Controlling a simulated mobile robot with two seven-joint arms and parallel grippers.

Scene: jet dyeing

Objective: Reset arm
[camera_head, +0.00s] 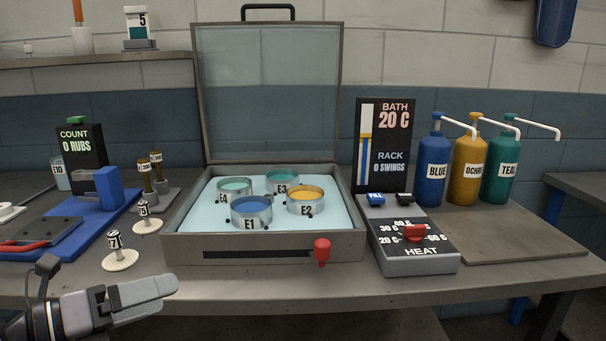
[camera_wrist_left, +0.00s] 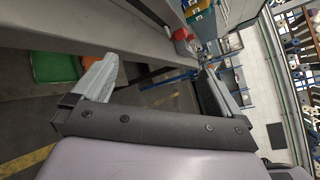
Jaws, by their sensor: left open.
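My left gripper (camera_head: 150,297) is at the lower left of the head view, in front of the bench's front edge. In the left wrist view its two fingers (camera_wrist_left: 155,85) stand wide apart with nothing between them. The bench edge and the floor show beyond the fingers there. My right arm and gripper are in neither view.
An open-lidded bath box (camera_head: 280,249) holds cups E1 to E4, with a red knob (camera_head: 322,251) at its front. A heat control (camera_head: 415,255) and pump bottles (camera_head: 433,175) stand right. Small weights (camera_head: 118,255) stand near my gripper. A green bin (camera_wrist_left: 55,67) is below.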

